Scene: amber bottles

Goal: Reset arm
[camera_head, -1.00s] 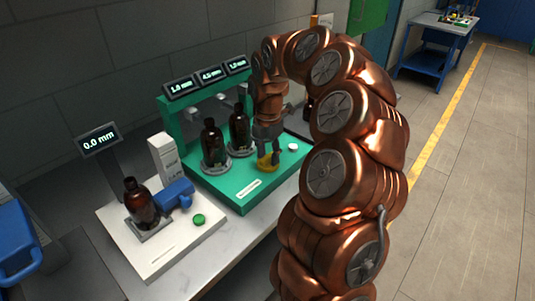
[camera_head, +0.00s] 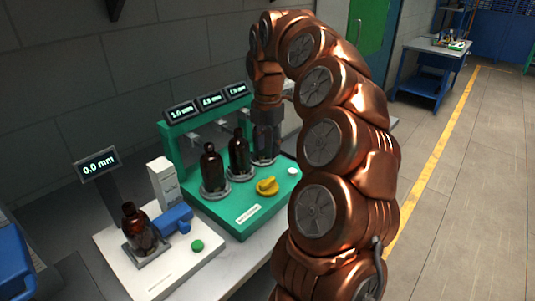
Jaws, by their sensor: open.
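My gripper (camera_head: 266,146) hangs from the copper arm at the back right end of the green test stand (camera_head: 247,222), pointing down at the third round seat. It is open. Whether a bottle stands between its fingers is hard to tell, as the area is dark. Two amber bottles stand upright on the stand's other seats, one at the left (camera_head: 212,170) and one in the middle (camera_head: 239,152). Another amber bottle (camera_head: 140,230) stands on the separate white device at front left.
A yellow knob (camera_head: 267,186) and a white button (camera_head: 292,171) sit on the green stand. The white device (camera_head: 160,275) carries a blue part (camera_head: 174,218) and a green button (camera_head: 197,246). A white box (camera_head: 163,184) stands behind it. Open floor lies to the right.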

